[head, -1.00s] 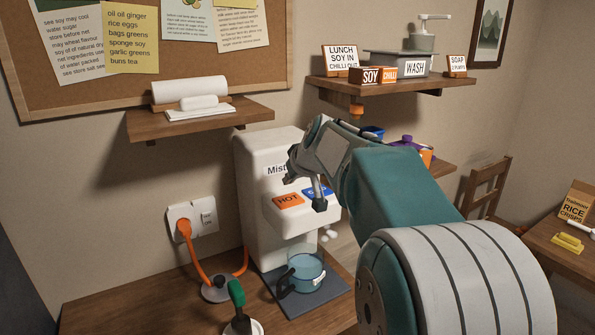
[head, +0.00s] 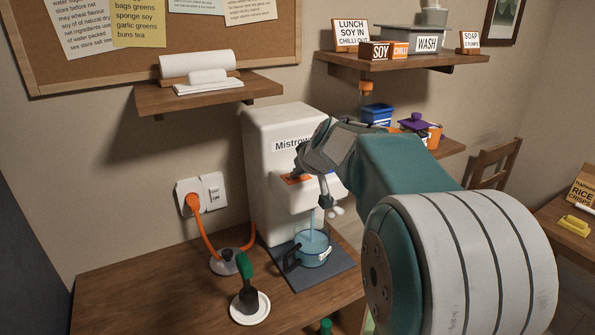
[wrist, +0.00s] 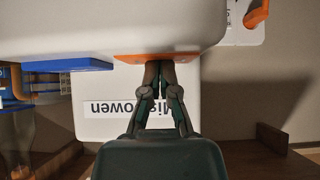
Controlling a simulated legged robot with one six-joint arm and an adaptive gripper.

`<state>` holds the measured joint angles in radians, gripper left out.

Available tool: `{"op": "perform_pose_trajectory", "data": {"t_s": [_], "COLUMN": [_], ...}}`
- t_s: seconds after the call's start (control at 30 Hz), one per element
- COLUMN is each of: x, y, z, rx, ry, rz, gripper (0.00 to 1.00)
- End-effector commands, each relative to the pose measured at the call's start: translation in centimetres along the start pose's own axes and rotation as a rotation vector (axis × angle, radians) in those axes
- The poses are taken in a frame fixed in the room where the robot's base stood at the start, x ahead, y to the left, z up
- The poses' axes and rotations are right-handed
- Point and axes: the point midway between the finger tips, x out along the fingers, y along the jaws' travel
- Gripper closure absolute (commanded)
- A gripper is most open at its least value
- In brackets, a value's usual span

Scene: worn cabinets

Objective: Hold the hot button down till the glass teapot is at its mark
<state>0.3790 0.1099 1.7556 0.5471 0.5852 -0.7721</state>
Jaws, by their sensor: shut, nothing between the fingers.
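The white dispenser (head: 262,150) stands on the counter. Its orange hot button (head: 287,180) is partly covered by my gripper (head: 297,176). My gripper is shut and empty, its fingertips against the button. The wrist view shows the closed fingertips (wrist: 160,66) at the orange button (wrist: 128,58), with the blue button (wrist: 68,65) off to the left. The glass teapot (head: 315,262), bluish with a dark handle, sits under the spout. A thin stream of water (head: 312,218) falls into it. I cannot read its level against the mark.
The teapot stands on a dark tray (head: 330,277). A green-handled brush (head: 246,285) in a white dish stands at the front. An orange cord (head: 208,240) runs from the wall socket. Shelves (head: 215,93) hang above. The counter's left part is clear.

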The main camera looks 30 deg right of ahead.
Motion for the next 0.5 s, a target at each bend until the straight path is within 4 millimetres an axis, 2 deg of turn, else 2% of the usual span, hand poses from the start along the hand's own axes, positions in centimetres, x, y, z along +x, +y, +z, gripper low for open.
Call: {"op": "perform_pose_trajectory", "data": {"t_s": [0.03,0.27,0.37,0.5], "x": [0.7,0.4,-0.7,-3.2], "y": [-0.2,-0.2,-0.3,-0.6], "z": [1.1,0.8,-0.1,-2.2], "rx": [0.004,0.001,0.0,-0.004], "ry": [-0.029,-0.031,-0.023,-0.005], "rz": [-0.011,-0.012,-0.01,-0.004], "gripper": [1.0,1.0,1.0,1.0]}}
